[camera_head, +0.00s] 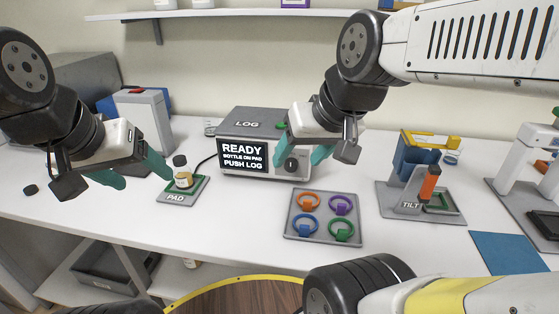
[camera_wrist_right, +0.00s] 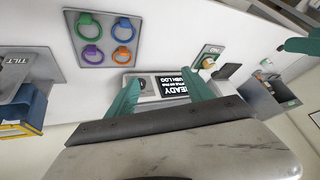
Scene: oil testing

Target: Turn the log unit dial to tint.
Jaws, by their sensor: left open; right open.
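The log unit (camera_head: 250,118) is a grey box with a black screen reading "READY, BOTTLE ON PAD, PUSH LOG". Its dark round dial (camera_head: 291,165) is on the front, right of the screen; its pointer setting is too small to read. My right gripper (camera_head: 301,148) is open in front of the unit's right side, its teal fingers near the dial, with no clear contact. In the right wrist view the screen (camera_wrist_right: 173,87) lies between the open fingers. My left gripper (camera_head: 132,173) is open and empty, left of a small bottle (camera_head: 183,178) on the pad (camera_head: 175,198).
A grey tray (camera_head: 322,236) with several coloured rings lies in front of the log unit. The tilt stand (camera_head: 408,208) with an orange handle is to the right, near a blue mat (camera_head: 500,252). A grey-white device (camera_head: 143,115) stands at left. A shelf (camera_head: 215,14) hangs above.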

